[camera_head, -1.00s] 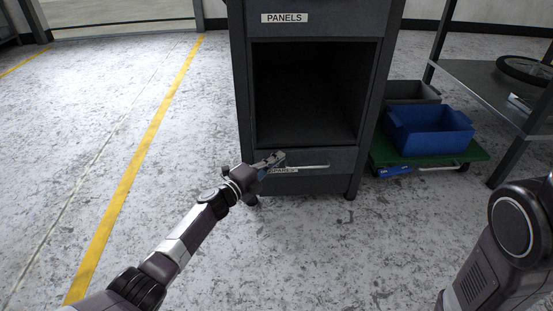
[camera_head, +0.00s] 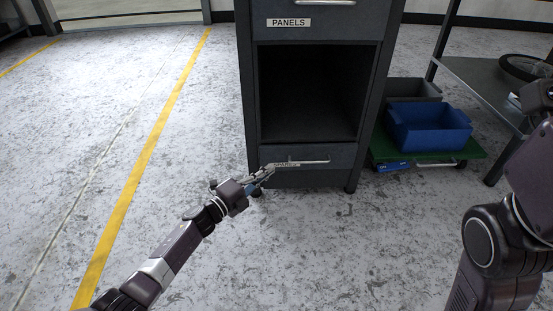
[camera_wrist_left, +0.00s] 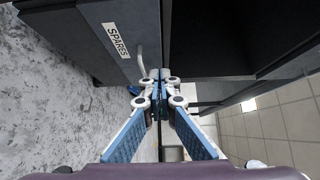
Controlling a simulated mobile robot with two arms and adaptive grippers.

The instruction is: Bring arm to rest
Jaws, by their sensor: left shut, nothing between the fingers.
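My left arm comes in from the left, and its gripper (camera_head: 262,177) is in front of the lower drawer of the dark cabinet (camera_head: 250,100). In the left wrist view the fingers of the left gripper (camera_wrist_left: 160,85) are together with nothing between them. The lower drawer (camera_head: 340,155) has a bar handle (camera_head: 305,162) and a label that reads SPARES (camera_wrist_left: 115,40). The fingertips appear close to the drawer front; I cannot tell whether they touch it. My right arm (camera_head: 490,250) shows at the right edge; its gripper is not clearly visible.
The cabinet has an open dark compartment (camera_head: 310,95) under a drawer labelled PANELS (camera_head: 288,22). A blue bin (camera_head: 428,128) and a grey bin (camera_head: 412,90) stand on a green dolly (camera_head: 460,152). A metal shelf (camera_head: 480,85) holds a wheel (camera_head: 525,68). Floor at left is clear.

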